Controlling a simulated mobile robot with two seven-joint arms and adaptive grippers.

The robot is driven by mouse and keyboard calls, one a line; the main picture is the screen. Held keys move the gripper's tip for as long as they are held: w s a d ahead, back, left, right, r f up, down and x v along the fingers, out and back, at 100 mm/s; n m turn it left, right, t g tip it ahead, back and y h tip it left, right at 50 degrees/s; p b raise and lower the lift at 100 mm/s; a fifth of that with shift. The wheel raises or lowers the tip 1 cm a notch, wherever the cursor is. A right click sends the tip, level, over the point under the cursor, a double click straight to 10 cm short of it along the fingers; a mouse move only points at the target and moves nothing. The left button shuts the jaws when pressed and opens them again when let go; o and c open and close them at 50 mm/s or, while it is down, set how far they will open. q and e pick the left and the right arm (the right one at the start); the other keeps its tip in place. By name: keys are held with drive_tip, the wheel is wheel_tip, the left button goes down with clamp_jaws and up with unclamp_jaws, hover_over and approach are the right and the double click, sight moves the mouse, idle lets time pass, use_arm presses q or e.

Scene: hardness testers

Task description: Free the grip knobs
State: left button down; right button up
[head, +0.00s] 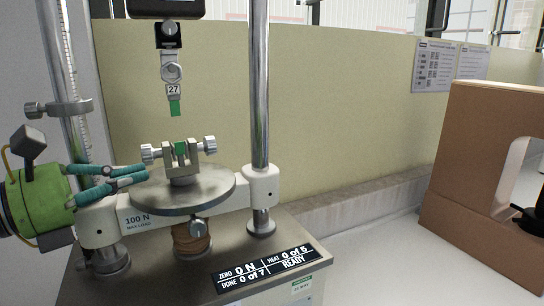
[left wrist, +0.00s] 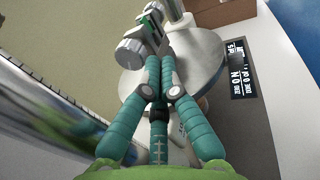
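The grip (head: 182,160) stands on the round steel plate of the tester, with a green piece between its jaws. A ribbed grey knob (head: 148,153) sticks out on its left and a second knob (head: 210,144) on its right. My left gripper (head: 146,174) has teal fingers reaching from the left, with tips just below the left knob. In the left wrist view the fingers (left wrist: 161,62) converge to nearly touching, with nothing visible between them. The left knob (left wrist: 130,52) lies just beyond and left of the tips. My right gripper is not in view.
An upper holder (head: 173,72) tagged 27 hangs above with a green strip. Steel columns (head: 260,90) flank the plate. A display (head: 262,268) reads 0 N, done 0 of 7, READY. A brown box-like stand (head: 480,130) is at right; the counter between is clear.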

use_arm(q)
drive_tip(key=b+v, duration=0.3)
drive_tip(key=w+b+v, duration=0.1)
drive_tip(key=v, duration=0.1)
drive_tip(key=shift+s+a, duration=0.2)
drive_tip(key=shift+a, duration=0.35)
drive_tip(key=shift+r, duration=0.1)
